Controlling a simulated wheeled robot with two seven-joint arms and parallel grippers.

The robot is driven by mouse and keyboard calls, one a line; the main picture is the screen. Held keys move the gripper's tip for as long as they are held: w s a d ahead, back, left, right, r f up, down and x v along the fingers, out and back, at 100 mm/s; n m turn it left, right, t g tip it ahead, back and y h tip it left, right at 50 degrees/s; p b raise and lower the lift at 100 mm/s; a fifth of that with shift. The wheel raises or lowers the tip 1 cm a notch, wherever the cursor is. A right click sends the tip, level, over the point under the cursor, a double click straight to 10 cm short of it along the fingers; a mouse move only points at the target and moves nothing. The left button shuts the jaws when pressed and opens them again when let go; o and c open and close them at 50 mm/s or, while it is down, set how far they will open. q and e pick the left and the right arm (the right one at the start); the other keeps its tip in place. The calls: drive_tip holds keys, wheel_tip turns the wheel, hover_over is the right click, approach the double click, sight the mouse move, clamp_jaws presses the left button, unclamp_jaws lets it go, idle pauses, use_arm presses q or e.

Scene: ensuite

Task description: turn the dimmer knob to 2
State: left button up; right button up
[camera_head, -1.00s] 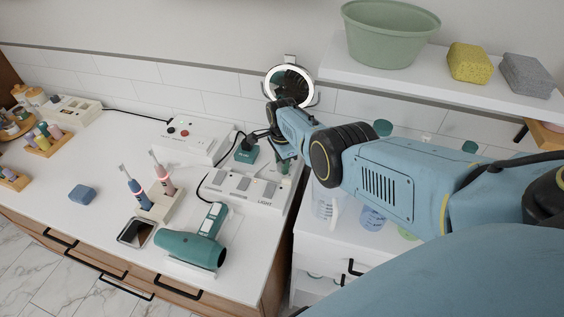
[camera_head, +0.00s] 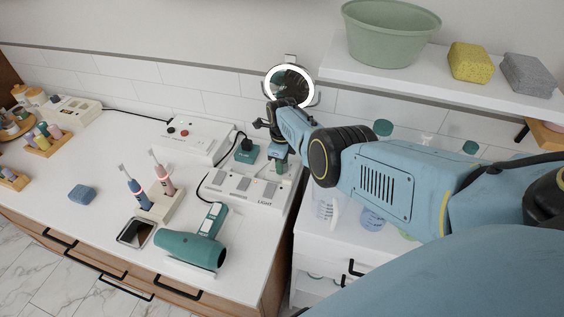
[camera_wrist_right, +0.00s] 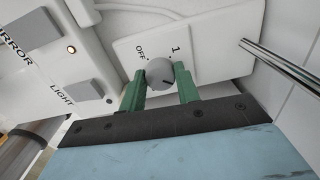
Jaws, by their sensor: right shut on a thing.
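The dimmer knob (camera_wrist_right: 159,73) is a small grey round knob on a white plate (camera_wrist_right: 215,45) in the right wrist view. The plate shows the labels "OFF" and "1"; no "2" can be read. My right gripper (camera_wrist_right: 160,88) has its two green fingers on either side of the knob, shut on it. A dark mark shows on the knob's lower right; I cannot tell exactly where it points. In the head view my right gripper (camera_head: 279,165) reaches down at the back right of the counter and the knob is hidden. My left gripper is not in view.
A white switch panel (camera_head: 237,186) labelled "LIGHT" lies beside the gripper. A teal hair dryer (camera_head: 190,247), a toothbrush stand (camera_head: 163,206) and a round lit mirror (camera_head: 290,85) are near. A metal bar (camera_wrist_right: 280,67) runs close by the knob plate.

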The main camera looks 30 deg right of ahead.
drive_tip(key=shift+m, duration=0.3)
drive_tip(key=o, duration=1)
